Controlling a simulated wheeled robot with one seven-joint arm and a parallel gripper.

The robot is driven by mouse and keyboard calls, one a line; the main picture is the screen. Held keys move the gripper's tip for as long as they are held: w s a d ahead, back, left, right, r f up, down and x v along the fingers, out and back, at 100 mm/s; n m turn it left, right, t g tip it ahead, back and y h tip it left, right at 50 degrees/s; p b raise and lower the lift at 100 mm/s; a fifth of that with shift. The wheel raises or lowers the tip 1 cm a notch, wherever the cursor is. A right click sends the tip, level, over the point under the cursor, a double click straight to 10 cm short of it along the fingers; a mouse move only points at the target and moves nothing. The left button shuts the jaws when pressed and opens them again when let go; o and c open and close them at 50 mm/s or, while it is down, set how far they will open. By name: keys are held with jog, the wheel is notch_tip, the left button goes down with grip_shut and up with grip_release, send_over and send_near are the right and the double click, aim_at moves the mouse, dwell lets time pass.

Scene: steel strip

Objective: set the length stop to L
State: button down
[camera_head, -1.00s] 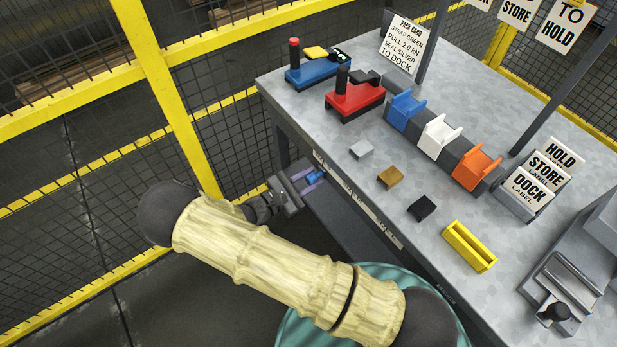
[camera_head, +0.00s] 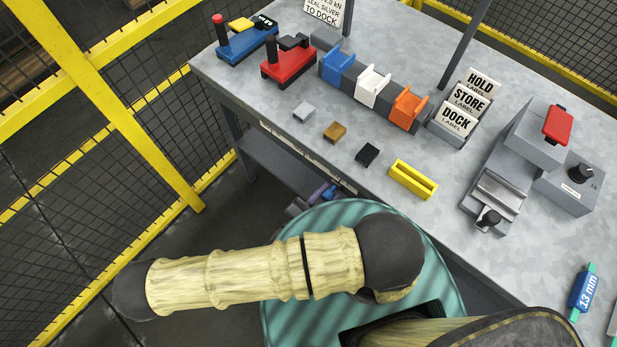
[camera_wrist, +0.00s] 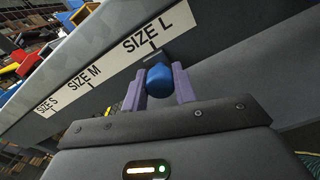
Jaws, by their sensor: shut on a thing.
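The length stop's blue knob (camera_wrist: 160,80) sits between the two purple fingers of my gripper (camera_wrist: 163,87), which is shut on it. In the wrist view the knob is just below the tick under SIZE L on the white scale strip (camera_wrist: 85,76). The SIZE M and SIZE S marks lie to the left, away from the knob. The exact alignment of the stop with the L tick is hard to judge. In the head view my gripper (camera_head: 324,193) is at the bench's front edge, near the right end of the scale strip (camera_head: 300,153), partly hidden by my own body.
On the bench (camera_head: 330,125) stand a blue tool (camera_head: 246,42), a red tool (camera_head: 288,62), blue, white and orange holders, label cards (camera_head: 463,105), small seals, a yellow block (camera_head: 413,179) and a grey machine (camera_head: 497,196). Yellow fencing (camera_head: 140,150) stands at left.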

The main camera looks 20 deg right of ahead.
jog(key=shift+s+d+f, duration=0.1)
jog(key=shift+s+d, duration=0.2)
jog(key=shift+s, duration=0.2)
jog(key=c, duration=1.1)
grip_release()
jog(key=shift+s, duration=0.1)
jog(key=shift+a, duration=0.2)
jog(key=b+v, duration=0.2)
jog(key=v, duration=1.5)
